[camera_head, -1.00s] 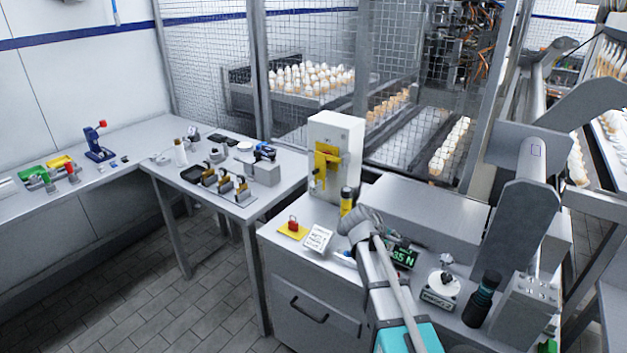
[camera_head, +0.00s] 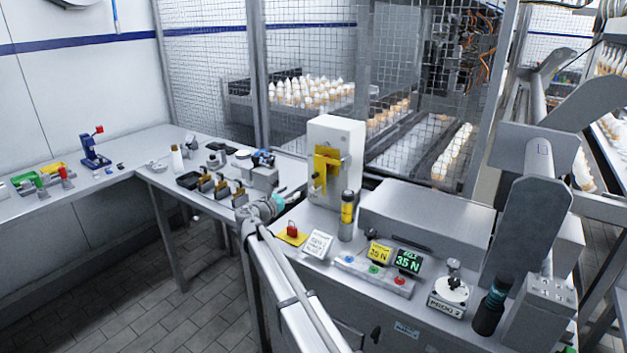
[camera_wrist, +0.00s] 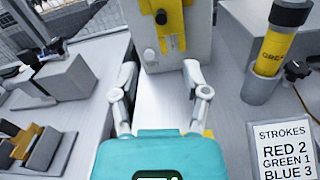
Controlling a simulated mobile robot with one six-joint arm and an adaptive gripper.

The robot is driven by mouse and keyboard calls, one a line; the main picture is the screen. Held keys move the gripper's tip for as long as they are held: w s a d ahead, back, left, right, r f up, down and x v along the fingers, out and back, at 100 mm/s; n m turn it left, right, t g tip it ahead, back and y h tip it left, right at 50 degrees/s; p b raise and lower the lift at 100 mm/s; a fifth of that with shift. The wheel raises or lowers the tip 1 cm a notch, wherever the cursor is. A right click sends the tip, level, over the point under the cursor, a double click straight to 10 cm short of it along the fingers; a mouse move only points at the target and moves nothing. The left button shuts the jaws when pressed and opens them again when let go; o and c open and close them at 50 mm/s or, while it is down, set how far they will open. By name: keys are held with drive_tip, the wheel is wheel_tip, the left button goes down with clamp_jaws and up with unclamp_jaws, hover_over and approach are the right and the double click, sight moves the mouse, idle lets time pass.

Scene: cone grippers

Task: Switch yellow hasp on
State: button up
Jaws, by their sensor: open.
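The yellow hasp (camera_head: 321,168) is on the front of an upright white box (camera_head: 346,140). In the wrist view the yellow hasp (camera_wrist: 172,18) hangs at the top centre with a dark knob on it, cut off by the frame edge. My gripper (camera_wrist: 161,78) is open and empty, its two fingers spread below the hasp in the picture, apart from it. In the head view my gripper (camera_head: 277,203) is to the left of the white box and below the hasp, partly hidden by my wrist.
A yellow-banded cylinder (camera_head: 347,208) stands right of the box front. Several small fixtures (camera_head: 222,187) stand on the left table.

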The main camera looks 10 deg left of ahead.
sight(313, 177)
idle(0.3)
drive_tip(key=x, duration=1.4)
drive_tip(key=shift+s, duration=0.1)
clamp_jaws()
